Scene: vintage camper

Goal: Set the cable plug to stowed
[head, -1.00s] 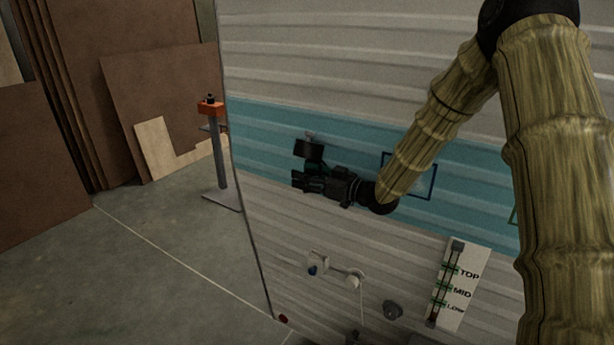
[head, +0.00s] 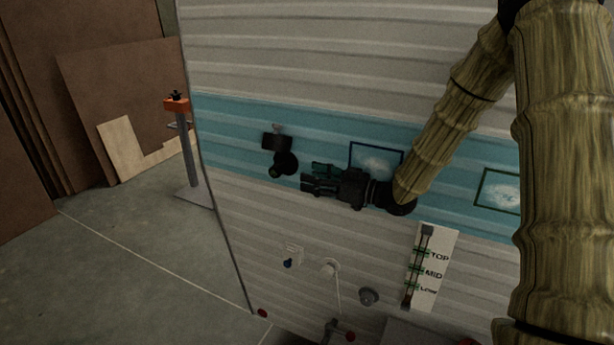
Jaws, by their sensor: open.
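My gripper (head: 308,183) is open and empty in front of the camper's side wall, its fingers pointing left. A black box-shaped fitting (head: 275,141) is on the blue band to the upper left of the fingers. A round black part (head: 283,164) hangs below it, apart from my fingertips. I cannot tell for certain which of these is the cable plug.
Framed panels (head: 376,161) sit on the blue band. An orange-topped stand (head: 178,105) and brown boards (head: 115,90) are left, beyond clear floor.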

